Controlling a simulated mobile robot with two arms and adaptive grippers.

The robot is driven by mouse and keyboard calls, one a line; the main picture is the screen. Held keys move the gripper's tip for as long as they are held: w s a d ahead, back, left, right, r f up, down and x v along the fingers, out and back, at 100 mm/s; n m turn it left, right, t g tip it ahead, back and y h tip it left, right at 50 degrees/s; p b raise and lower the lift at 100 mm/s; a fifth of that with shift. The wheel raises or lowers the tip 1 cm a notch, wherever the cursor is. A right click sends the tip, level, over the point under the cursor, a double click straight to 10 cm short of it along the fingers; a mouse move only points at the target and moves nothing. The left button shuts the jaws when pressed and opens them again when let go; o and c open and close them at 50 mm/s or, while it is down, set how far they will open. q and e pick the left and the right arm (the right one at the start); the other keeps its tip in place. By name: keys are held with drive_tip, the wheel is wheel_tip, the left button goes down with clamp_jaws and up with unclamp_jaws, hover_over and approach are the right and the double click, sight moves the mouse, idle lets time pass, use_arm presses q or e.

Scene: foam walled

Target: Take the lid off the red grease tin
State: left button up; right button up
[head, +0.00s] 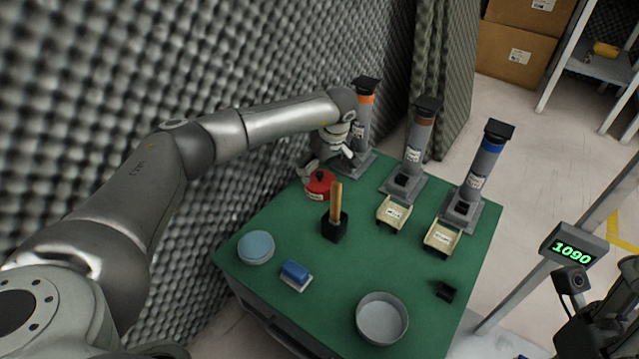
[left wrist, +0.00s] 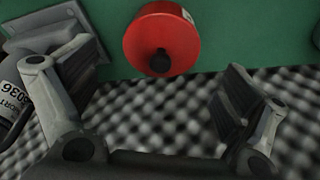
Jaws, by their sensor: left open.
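The red grease tin (head: 314,194) stands at the back left of the green table, near the foam wall. Its red lid (head: 320,181) with a dark knob is on top. In the left wrist view the lid (left wrist: 180,38) shows as a red disc with a black knob, beyond and between the spread fingers. My left gripper (head: 328,166) is just behind the tin in the head view. It is open and empty, with its fingers apart from the knob; it also shows in the left wrist view (left wrist: 158,85).
A black block with a wooden handle (head: 335,205) stands just right of the tin. Several grey dispensers (head: 412,150) line the back and right, with cream trays (head: 393,212) before two. A blue-topped round tin (head: 256,247), a blue sponge-like block (head: 295,272) and a grey bowl (head: 382,319) are nearer.

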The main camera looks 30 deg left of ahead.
sight(321, 174)
use_arm(q)
drive_tip(key=shift+b+x, duration=0.75)
drive_tip(key=shift+x, duration=1.1)
drive_tip(key=shift+r, duration=0.1)
